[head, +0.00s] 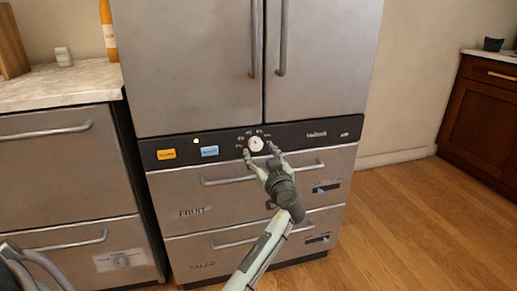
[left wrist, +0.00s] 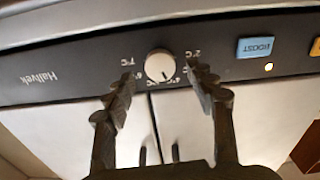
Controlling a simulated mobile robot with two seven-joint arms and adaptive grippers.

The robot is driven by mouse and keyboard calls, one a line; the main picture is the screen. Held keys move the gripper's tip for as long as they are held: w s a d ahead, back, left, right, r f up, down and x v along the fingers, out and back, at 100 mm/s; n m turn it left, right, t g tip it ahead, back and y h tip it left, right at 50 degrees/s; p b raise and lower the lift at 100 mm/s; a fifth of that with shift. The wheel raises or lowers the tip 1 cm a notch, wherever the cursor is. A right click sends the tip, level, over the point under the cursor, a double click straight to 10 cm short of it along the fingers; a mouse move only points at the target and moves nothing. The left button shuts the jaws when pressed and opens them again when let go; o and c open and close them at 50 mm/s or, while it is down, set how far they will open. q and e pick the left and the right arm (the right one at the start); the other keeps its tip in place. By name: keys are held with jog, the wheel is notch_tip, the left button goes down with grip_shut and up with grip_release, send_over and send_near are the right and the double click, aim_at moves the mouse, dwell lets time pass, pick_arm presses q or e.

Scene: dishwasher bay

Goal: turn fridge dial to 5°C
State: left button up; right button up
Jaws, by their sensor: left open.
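The fridge dial (head: 256,144) is a small round white knob on the dark control strip (head: 224,145) between the fridge doors and drawers. It also shows in the left wrist view (left wrist: 159,65), which is upside down. Temperature marks ring it there, with 2°C on the right and 7°C on the left; which mark it points to is too small to read surely. My left gripper (head: 262,154) is open in front of the dial. In the left wrist view, its fingers (left wrist: 160,76) spread on either side of the dial, apart from it. My right gripper is not in view.
An orange button (head: 166,154) and a blue BOOST button (head: 209,151) lie left of the dial. Door handles (head: 282,40) hang above it, and the FRUIT drawer handle (head: 222,181) runs below. A marble counter (head: 60,88) stands left. The wooden floor (head: 410,215) at right is clear.

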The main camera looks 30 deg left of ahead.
aim_at(257, 146)
pick_arm(q)
jog(key=shift+x, duration=1.65)
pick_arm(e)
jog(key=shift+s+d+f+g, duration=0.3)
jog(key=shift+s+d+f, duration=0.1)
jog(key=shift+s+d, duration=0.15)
pick_arm(q)
jog(key=shift+c, duration=0.5)
